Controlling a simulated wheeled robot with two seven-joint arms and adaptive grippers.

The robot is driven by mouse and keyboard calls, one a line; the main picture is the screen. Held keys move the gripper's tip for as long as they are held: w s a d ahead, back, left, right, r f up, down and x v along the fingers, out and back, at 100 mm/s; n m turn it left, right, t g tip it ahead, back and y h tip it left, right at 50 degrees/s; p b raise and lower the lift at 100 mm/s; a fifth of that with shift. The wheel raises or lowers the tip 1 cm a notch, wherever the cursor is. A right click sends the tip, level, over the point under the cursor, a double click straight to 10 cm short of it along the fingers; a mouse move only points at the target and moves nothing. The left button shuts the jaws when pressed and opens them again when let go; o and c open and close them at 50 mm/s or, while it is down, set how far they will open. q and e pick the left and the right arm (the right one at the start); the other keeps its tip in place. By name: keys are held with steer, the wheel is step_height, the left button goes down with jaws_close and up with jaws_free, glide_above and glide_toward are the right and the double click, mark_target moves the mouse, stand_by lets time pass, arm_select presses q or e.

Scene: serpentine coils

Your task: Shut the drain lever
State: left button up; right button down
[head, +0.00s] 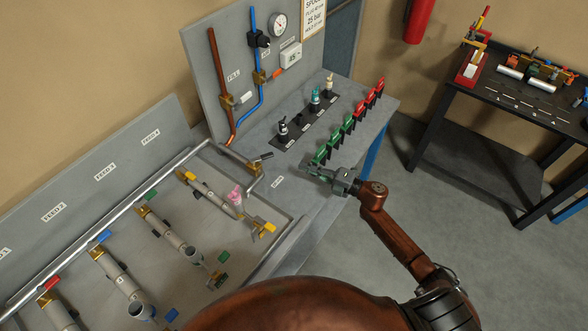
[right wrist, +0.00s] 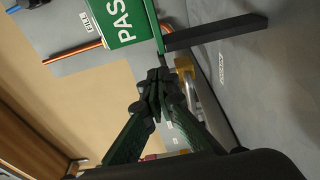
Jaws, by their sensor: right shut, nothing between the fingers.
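The drain lever (head: 266,156) is a short dark handle on a brass valve (head: 254,167), at the right end of the pipework in the head view. It sticks out to the right from the valve. The brass valve also shows in the right wrist view (right wrist: 183,66), partly hidden behind my fingers; I cannot clearly make out the handle there. My right gripper (head: 312,170) is shut and empty. It is above the bench, right of the lever and apart from it, close to the nearest green tag. My left gripper is not in view.
A row of green tags (head: 334,141) and red tags (head: 371,98) stands along the bench's right side; a green PASS tag (right wrist: 128,22) is close in the right wrist view. A dark strip with bottle-like fittings (head: 315,102) lies behind. Bare bench lies between lever and gripper.

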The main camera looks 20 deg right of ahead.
steer(key=shift+d, duration=0.25)
steer(key=shift+a+p, duration=0.2)
steer(key=shift+p, duration=0.1)
steer(key=s+a+r+n+t+h+p, duration=0.1)
steer(key=s+a+r+n+h+p, duration=0.3)
steer(key=s+a+n+h+p, duration=0.55)
steer(key=h+p, duration=0.1)
steer(key=h, duration=0.1)
glide_toward(262, 159)
steer(key=w+d+f, duration=0.2)
steer(key=w+f, duration=0.1)
steer(key=w, duration=0.2)
steer(key=shift+w+d+n, duration=0.1)
steer(key=shift+w+n, duration=0.15)
steer(key=shift+w, duration=0.35)
steer(key=shift+w+d+r+n+y+p, duration=0.15)
steer(key=shift+n+y+p, duration=0.15)
steer(key=shift+y+p, duration=0.15)
